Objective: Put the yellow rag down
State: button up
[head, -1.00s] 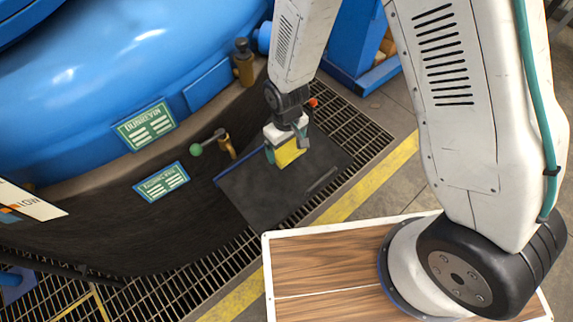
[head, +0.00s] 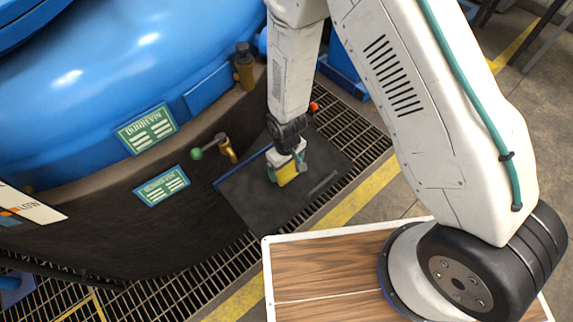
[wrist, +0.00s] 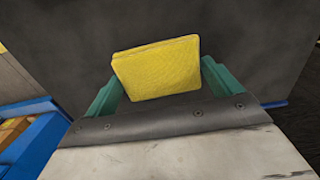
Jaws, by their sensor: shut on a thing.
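The yellow rag (head: 287,174) is a folded, block-like cloth held in my gripper (head: 286,178). In the wrist view the rag (wrist: 157,68) sits between the two green fingers of my gripper (wrist: 158,88), which are shut on it. The rag is over a dark grey mat or plate (head: 249,203) with a blue edge, beside the blue vessel. Whether the rag touches the dark surface I cannot tell.
The big blue vessel (head: 160,70) with green plates stands at left. A lever with a green knob (head: 197,153) is near the dark surface. Floor grating (head: 345,117) and a yellow line (head: 362,197) lie to its right. A dark bar (head: 323,183) lies on the surface.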

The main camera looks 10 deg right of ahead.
jog(key=o, duration=0.6)
jog(key=shift+f, duration=0.1)
notch_tip(320, 180, up, 12)
jog(key=shift+r, duration=0.15)
notch_tip(320, 180, up, 11)
jog(key=m, duration=0.1)
send_over(286, 168)
jog(key=d, duration=0.5)
jog(key=s+d+r+m, duration=0.25)
jog(key=d+r, duration=0.35)
jog(key=r, duration=0.5)
jog(key=s+d+r+m, duration=0.1)
jog(key=s+d+r, duration=0.2)
jog(key=s+r, duration=0.1)
jog(key=s+d+r+m, duration=0.1)
jog(key=s+d+r, duration=0.2)
jog(key=s, duration=0.4)
jog(key=s+d+r+m+t, duration=0.1)
jog(key=s+d+r, duration=0.3)
jog(key=s+r, duration=0.1)
jog(key=shift+s+d+r, duration=0.1)
jog(key=shift+s+r, duration=0.05)
jog(key=shift+s, duration=0.4)
